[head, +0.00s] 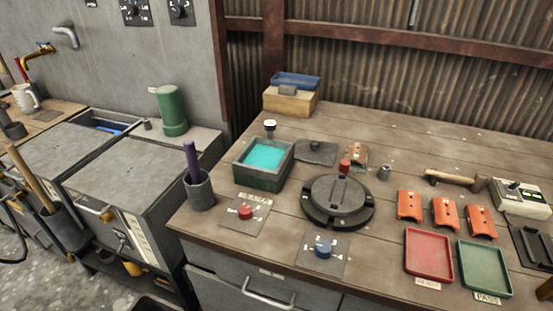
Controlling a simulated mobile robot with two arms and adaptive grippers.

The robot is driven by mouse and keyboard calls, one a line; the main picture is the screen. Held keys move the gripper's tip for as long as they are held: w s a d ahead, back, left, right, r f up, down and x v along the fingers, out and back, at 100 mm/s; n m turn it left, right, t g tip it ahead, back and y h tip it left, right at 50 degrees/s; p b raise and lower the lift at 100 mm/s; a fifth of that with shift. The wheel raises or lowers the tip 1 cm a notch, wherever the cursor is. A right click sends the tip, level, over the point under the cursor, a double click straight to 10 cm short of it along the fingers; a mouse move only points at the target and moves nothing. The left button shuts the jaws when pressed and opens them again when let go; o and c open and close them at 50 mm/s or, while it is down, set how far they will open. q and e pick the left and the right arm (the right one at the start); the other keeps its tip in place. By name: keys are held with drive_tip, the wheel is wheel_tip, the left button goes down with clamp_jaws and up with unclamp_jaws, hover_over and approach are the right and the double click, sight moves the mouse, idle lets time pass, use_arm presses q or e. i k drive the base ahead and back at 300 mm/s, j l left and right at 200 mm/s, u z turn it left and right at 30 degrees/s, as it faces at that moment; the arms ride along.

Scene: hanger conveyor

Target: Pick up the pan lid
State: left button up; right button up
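The plate lies apart from the pan, so the pan is uncovered. Neither of my grippers is in view.
A round dark fixture (322,214) with a red-topped handle stands in front of the plate. Red (429,256) and green (484,269) trays lie front right.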

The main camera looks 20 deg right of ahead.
sight(309, 150)
drive_tip(key=j, duration=0.15)
drive_tip(key=i+j+z, duration=0.15)
drive_tip(key=j+z, duration=0.15)
drive_tip(key=z, duration=0.2)
drive_tip(key=i+j+z, duration=0.1)
drive_tip(key=j+z, duration=0.4)
drive_tip(key=l, duration=0.1)
